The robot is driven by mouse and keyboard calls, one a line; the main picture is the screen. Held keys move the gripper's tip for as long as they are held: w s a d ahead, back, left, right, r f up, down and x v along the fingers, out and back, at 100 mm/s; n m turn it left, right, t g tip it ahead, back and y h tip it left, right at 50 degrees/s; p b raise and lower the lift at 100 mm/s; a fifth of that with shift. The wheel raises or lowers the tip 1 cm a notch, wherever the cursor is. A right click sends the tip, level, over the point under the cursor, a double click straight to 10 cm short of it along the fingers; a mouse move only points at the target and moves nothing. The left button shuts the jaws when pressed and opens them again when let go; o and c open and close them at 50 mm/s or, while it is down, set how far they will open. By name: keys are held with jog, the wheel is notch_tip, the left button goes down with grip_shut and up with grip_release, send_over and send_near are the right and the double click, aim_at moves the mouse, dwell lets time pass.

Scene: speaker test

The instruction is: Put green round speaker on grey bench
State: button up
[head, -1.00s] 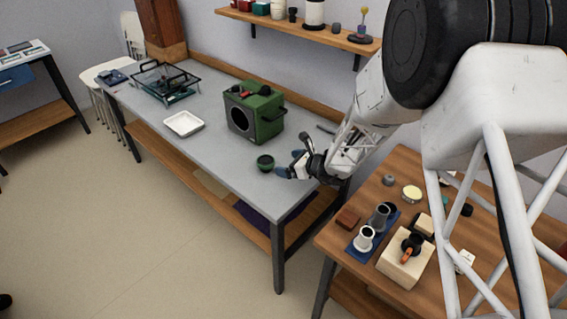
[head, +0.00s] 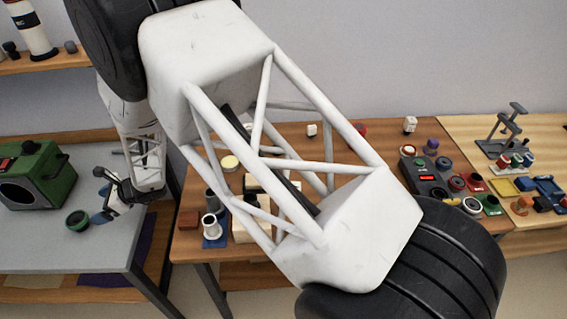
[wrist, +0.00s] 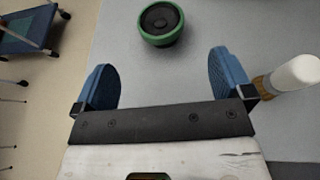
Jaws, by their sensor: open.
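The green round speaker (head: 78,220) has a green rim and a dark cone. It rests on the grey bench (head: 75,255), near its front right part. In the wrist view the speaker (wrist: 160,22) is at the top middle, face up, with bare bench (wrist: 160,80) around it. My gripper (head: 101,205) is just to the right of the speaker in the head view. In the wrist view my gripper (wrist: 163,66) has its blue fingers wide apart and nothing between them. The speaker lies beyond the fingertips, roughly in line with the gap, apart from both fingers.
A green box with a round black opening (head: 40,180) stands on the bench behind the speaker. A white and brown cylinder (wrist: 290,78) is right of my right finger. A wooden table (head: 185,243) with several small items stands right of the bench. My arm blocks much of the head view.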

jog(key=d+r+n+h, duration=0.1)
jog(key=d+r+n, duration=0.2)
jog(key=d+r, duration=0.65)
jog(key=s+d+r+n+h, duration=0.1)
jog(key=d+r+n+h, duration=0.15)
jog(key=d+r, duration=0.65)
jog(key=d+r+n+h, duration=0.1)
jog(key=d+r+n, duration=0.3)
jog(key=d, duration=0.9)
jog(key=s+d+r+n+t+h, duration=0.1)
jog(key=s+d+r+n+h, duration=0.1)
jog(key=s+d, duration=0.5)
jog(key=s+d+r+n+t+h, duration=0.2)
jog(key=s+d, duration=0.5)
jog(key=d, duration=1)
jog(key=s+d+r+n+t+h, duration=0.1)
jog(key=s+d+r+h, duration=0.3)
jog(key=s+d, duration=0.4)
jog(key=d+n+h, duration=0.1)
jog(key=d, duration=0.4)
jog(key=shift+r+n, duration=0.25)
jog(key=shift+n, duration=0.1)
